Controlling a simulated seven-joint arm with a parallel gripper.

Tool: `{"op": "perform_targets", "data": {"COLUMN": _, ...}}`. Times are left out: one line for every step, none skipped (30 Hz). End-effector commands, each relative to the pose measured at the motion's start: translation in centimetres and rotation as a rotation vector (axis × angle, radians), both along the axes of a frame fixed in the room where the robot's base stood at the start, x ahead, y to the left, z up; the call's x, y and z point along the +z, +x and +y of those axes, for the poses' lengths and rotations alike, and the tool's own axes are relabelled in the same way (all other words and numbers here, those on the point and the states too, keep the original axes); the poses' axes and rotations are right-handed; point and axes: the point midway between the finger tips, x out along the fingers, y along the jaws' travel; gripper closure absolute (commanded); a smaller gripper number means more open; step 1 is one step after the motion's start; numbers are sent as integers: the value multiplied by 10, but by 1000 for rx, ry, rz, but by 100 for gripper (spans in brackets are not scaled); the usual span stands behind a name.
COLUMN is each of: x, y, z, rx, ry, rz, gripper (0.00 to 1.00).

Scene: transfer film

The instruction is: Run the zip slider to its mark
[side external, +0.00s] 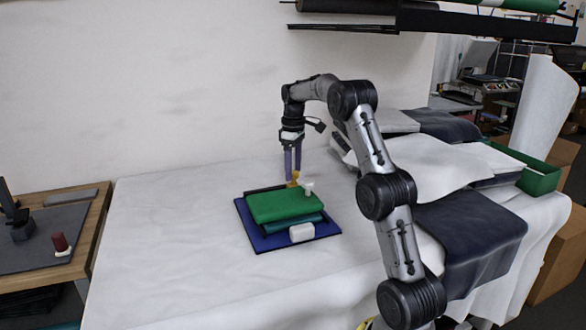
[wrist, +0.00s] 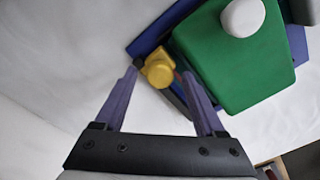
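A yellow knob-like piece, which looks like the zip slider (side external: 294,179), stands at the back edge of a green padded block (side external: 284,206). It also shows in the wrist view (wrist: 158,71), beside the green block (wrist: 235,60). My gripper (side external: 292,177) points down just above and behind it. In the wrist view my gripper (wrist: 159,76) has its two purple fingers spread apart, with the yellow piece near and between their tips. I see no contact. The zip teeth and the mark cannot be made out.
A white knob (side external: 308,188) stands on the green block, and a white block (side external: 301,232) sits at its front. A blue mat (side external: 262,240) lies beneath. Cloths (side external: 470,220) lie on the right; the white table (side external: 170,230) is clear on the left.

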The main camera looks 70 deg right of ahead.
Motion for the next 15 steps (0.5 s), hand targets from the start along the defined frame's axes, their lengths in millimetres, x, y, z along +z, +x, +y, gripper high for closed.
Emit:
{"op": "perform_targets", "data": {"x": -1, "y": 0, "z": 0, "rx": 0, "ry": 1, "rz": 1, "gripper": 28}}
{"op": "perform_targets", "data": {"x": -1, "y": 0, "z": 0, "rx": 0, "ry": 1, "rz": 1, "gripper": 28}}
{"op": "perform_targets", "data": {"x": -1, "y": 0, "z": 0, "rx": 0, "ry": 2, "rz": 1, "gripper": 28}}
{"op": "perform_targets", "data": {"x": -1, "y": 0, "z": 0, "rx": 0, "ry": 2, "rz": 2, "gripper": 28}}
{"op": "perform_targets", "data": {"x": -1, "y": 0, "z": 0, "rx": 0, "ry": 2, "rz": 2, "gripper": 28}}
{"op": "perform_targets", "data": {"x": 0, "y": 0, "z": 0, "rx": 0, "ry": 2, "rz": 1, "gripper": 28}}
{"op": "perform_targets", "data": {"x": 2, "y": 0, "z": 0, "rx": 0, "ry": 2, "rz": 1, "gripper": 28}}
{"op": "perform_targets", "data": {"x": 3, "y": 0, "z": 0, "rx": 0, "ry": 1, "rz": 1, "gripper": 28}}
{"op": "perform_targets", "data": {"x": 7, "y": 0, "z": 0, "rx": 0, "ry": 0, "rz": 0, "gripper": 28}}
{"op": "perform_targets", "data": {"x": 10, "y": 1, "z": 0, "rx": 0, "ry": 0, "rz": -1, "gripper": 28}}
{"op": "perform_targets", "data": {"x": 14, "y": 0, "z": 0, "rx": 0, "ry": 0, "rz": 0, "gripper": 28}}
{"op": "perform_targets", "data": {"x": 21, "y": 1, "z": 0, "rx": 0, "ry": -1, "rz": -2, "gripper": 28}}
{"op": "perform_targets", "data": {"x": 26, "y": 1, "z": 0, "rx": 0, "ry": -1, "rz": -2, "gripper": 28}}
{"op": "perform_targets", "data": {"x": 33, "y": 1, "z": 0, "rx": 0, "ry": -2, "rz": -3, "gripper": 28}}
{"op": "perform_targets", "data": {"x": 41, "y": 1, "z": 0, "rx": 0, "ry": -2, "rz": -3, "gripper": 28}}
